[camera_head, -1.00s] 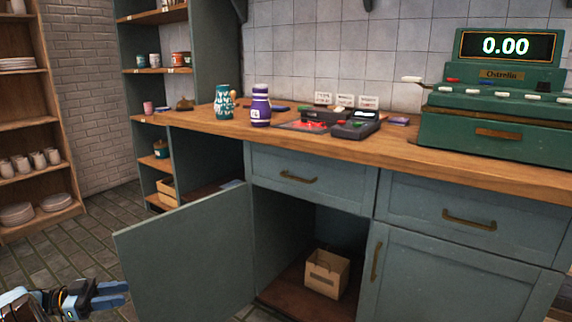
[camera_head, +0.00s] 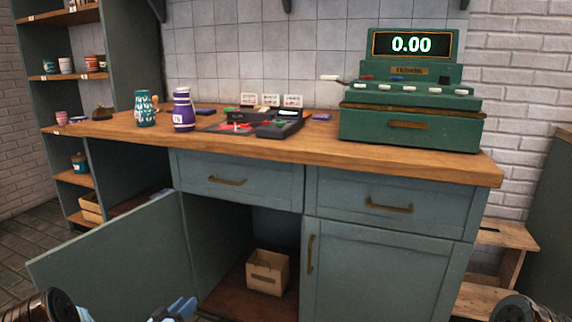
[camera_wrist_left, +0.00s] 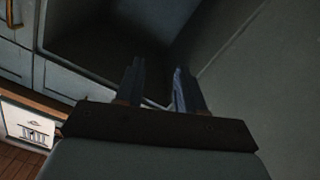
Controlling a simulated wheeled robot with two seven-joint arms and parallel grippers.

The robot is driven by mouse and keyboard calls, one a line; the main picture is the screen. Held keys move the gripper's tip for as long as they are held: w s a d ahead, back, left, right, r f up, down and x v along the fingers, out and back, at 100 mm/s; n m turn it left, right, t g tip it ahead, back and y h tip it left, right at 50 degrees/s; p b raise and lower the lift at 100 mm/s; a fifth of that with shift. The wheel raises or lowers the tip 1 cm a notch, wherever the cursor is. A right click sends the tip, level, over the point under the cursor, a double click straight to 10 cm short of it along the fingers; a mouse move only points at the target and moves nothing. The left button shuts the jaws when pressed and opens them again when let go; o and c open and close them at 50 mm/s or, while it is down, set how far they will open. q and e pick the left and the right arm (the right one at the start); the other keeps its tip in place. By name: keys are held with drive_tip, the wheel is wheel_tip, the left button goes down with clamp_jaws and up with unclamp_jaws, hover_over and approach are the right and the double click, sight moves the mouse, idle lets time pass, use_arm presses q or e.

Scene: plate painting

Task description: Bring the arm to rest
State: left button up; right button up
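My left gripper (camera_head: 178,308) shows at the bottom edge of the head view, low in front of the open cabinet door. In the left wrist view the two fingers of my left gripper (camera_wrist_left: 157,85) stand apart with nothing between them. They point toward a dark cabinet interior. Parts of my arms show in both bottom corners of the head view. My right gripper is out of view.
The open cabinet door (camera_head: 120,265) sticks out near my left gripper. A cardboard box (camera_head: 267,272) sits inside the cabinet. The wooden counter (camera_head: 330,150) holds a teal vase (camera_head: 145,108), a purple vase (camera_head: 184,110) and a green cash register (camera_head: 410,127).

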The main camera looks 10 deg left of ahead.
use_arm(q)
drive_tip(key=s+d+f+n+g, duration=0.1)
drive_tip(key=s+d+f+g, duration=0.35)
drive_tip(key=d+f, duration=0.65)
drive_tip(key=s+d+f+g, duration=0.1)
drive_tip(key=s+d+g, duration=0.3)
drive_tip(key=s, duration=0.4)
drive_tip(key=s+d+f+g, duration=0.2)
drive_tip(key=s+d+g, duration=0.1)
drive_tip(key=s+d, duration=0.4)
drive_tip(key=s+d+f+m+g, duration=0.1)
drive_tip(key=s+d+g, duration=0.3)
drive_tip(key=s, duration=0.6)
drive_tip(key=shift+s+d+f+g, duration=0.4)
drive_tip(key=shift+d+f, duration=0.1)
drive_tip(key=shift+d, duration=0.6)
